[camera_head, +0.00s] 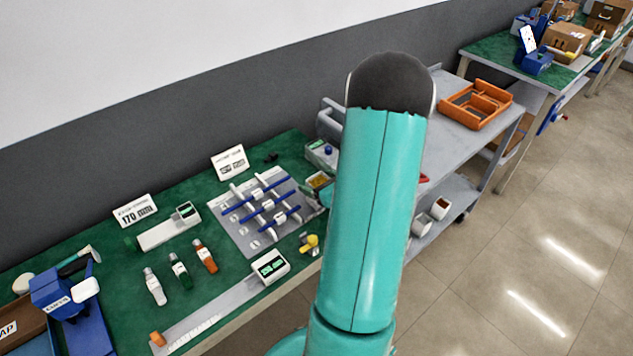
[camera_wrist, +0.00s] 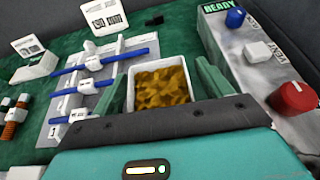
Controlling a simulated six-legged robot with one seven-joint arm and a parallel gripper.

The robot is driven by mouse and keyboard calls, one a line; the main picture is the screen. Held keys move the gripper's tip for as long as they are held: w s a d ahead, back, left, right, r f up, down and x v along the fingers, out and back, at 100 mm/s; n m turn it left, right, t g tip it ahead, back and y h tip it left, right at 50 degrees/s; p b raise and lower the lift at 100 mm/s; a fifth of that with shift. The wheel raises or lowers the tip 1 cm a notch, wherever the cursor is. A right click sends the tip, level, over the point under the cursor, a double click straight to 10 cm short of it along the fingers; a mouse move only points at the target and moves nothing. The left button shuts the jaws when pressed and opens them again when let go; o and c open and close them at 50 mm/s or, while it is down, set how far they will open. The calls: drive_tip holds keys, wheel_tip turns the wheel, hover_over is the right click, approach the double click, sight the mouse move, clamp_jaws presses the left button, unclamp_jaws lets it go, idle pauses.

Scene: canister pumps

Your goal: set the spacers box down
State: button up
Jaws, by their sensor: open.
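The spacers box (camera_wrist: 158,63) is a small white open box filled with brass-coloured spacers (camera_wrist: 162,86). In the wrist view it stands upright on the green table top, between the blue-barred rack (camera_wrist: 88,80) and the grey control unit (camera_wrist: 262,65). My gripper (camera_wrist: 165,78) is open, with one green finger on each side of the box. Whether the fingers touch its walls I cannot tell. The near part of the box is hidden by my gripper's body. In the head view the box (camera_head: 318,176) shows just left of my arm, which hides most of my gripper.
The control unit has a red knob (camera_wrist: 296,97) and a READY display. Left on the green bench (camera_head: 110,265) are bottles, a scale and signs. A yellow item (camera_head: 309,242) lies near the front edge. A grey cart (camera_head: 455,140) with an orange tray (camera_head: 476,104) stands at right.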

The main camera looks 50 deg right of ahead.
drive_tip(key=v, duration=1.1)
drive_tip(key=w+a+r+n+g+y, duration=0.1)
drive_tip(key=w+a+r+n+y, duration=0.2)
drive_tip(key=a+n, duration=0.4)
drive_tip(key=w+a+r+n+g+y, duration=0.25)
drive_tip(key=a+r+n, duration=0.2)
drive_tip(key=a, duration=0.45)
drive_tip(key=w+a+r+n+g+y, duration=0.1)
drive_tip(key=w+a+r+n+y, duration=0.1)
drive_tip(key=w+a+n+y, duration=0.35)
drive_tip(key=s+a+r+n+g+h, duration=0.1)
drive_tip(key=s+a+r+n+h, duration=0.3)
drive_tip(key=a+n, duration=0.4)
drive_tip(key=s+a+r+n+g+h, duration=0.2)
drive_tip(key=s+a+r+n+h, duration=0.2)
drive_tip(key=n, duration=0.9)
drive_tip(key=s+a+r, duration=0.1)
drive_tip(key=a+r, duration=0.2)
drive_tip(key=a, duration=0.1)
drive_tip(key=shift+a+n, duration=0.25)
drive_tip(key=shift+n, duration=0.05)
